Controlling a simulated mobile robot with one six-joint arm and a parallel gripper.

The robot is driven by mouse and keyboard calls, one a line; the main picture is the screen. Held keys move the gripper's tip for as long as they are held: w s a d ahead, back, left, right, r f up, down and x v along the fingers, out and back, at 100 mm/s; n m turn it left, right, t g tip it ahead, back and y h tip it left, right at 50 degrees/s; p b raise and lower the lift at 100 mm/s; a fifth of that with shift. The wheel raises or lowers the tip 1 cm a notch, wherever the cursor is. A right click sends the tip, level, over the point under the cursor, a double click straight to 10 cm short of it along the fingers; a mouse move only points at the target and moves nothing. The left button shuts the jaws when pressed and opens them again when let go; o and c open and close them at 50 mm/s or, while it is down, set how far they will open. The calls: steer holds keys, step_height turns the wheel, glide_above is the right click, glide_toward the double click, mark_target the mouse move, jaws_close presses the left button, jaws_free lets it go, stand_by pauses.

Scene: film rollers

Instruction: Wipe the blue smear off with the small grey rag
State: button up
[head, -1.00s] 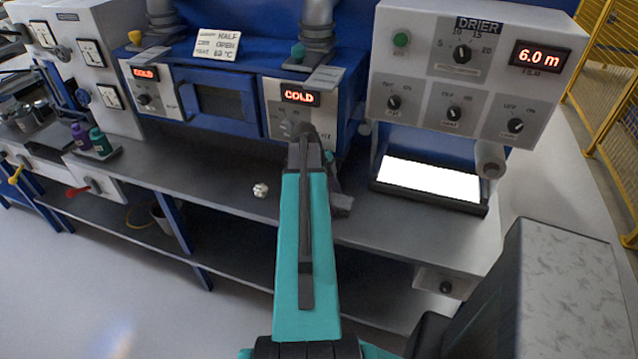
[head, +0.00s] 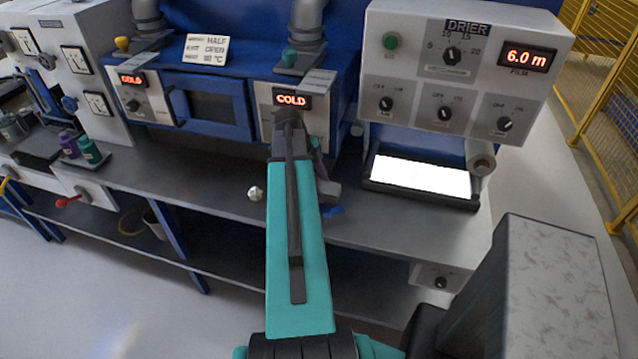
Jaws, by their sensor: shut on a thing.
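A small blue smear (head: 333,211) shows on the grey bench top (head: 225,190), just right of my arm. My gripper (head: 328,189) is low over the bench, just above and left of the smear in the picture and close to it. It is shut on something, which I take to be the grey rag. My arm hides most of the fingers, and grey on grey makes the rag hard to tell apart. Whether the rag touches the bench cannot be seen.
A crumpled white ball (head: 255,194) lies on the bench left of my arm. A lit white panel (head: 420,176) stands to the right under the drier box (head: 470,70). Purple and green bottles (head: 88,150) stand at the left. Bare bench lies between.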

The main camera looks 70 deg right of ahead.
steer(key=shift+r+p, duration=0.45)
steer(key=shift+r, duration=0.8)
steer(key=shift+w, duration=0.15)
steer(key=shift+w+a, duration=0.1)
steer(key=shift+w, duration=0.1)
steer(key=w+a+r+n+t+h+b, duration=0.25)
steer(key=w+a+n, duration=0.7)
steer(key=w, duration=0.55)
steer(key=w+a+r+n+t+h+b, duration=0.1)
steer(key=w+a+r+n+t+h, duration=0.15)
steer(key=w+a+n, duration=0.95)
steer(key=w+a+r+n+t+y+b, duration=0.1)
steer(key=w+a+n, duration=0.3)
steer(key=a, duration=0.7)
steer(key=w+a+r+n+t+y, duration=0.1)
steer(key=w+a+r+n+y, duration=0.1)
steer(key=w+a+r+n, duration=0.2)
steer(key=w+a+r+n+t+y+b, duration=0.1)
steer(key=w+a+n, duration=0.4)
steer(key=a, duration=1.2)
steer(key=w+r+y, duration=0.1)
steer(key=w+r, duration=0.1)
steer(key=w, duration=0.1)
steer(key=shift+w+a+t+y+b, duration=0.3)
steer(key=shift+w+t+b, duration=0.05)
steer(key=shift+t, duration=0.05)
steer(key=shift+s+f, duration=0.1)
steer(key=shift+s, duration=0.05)
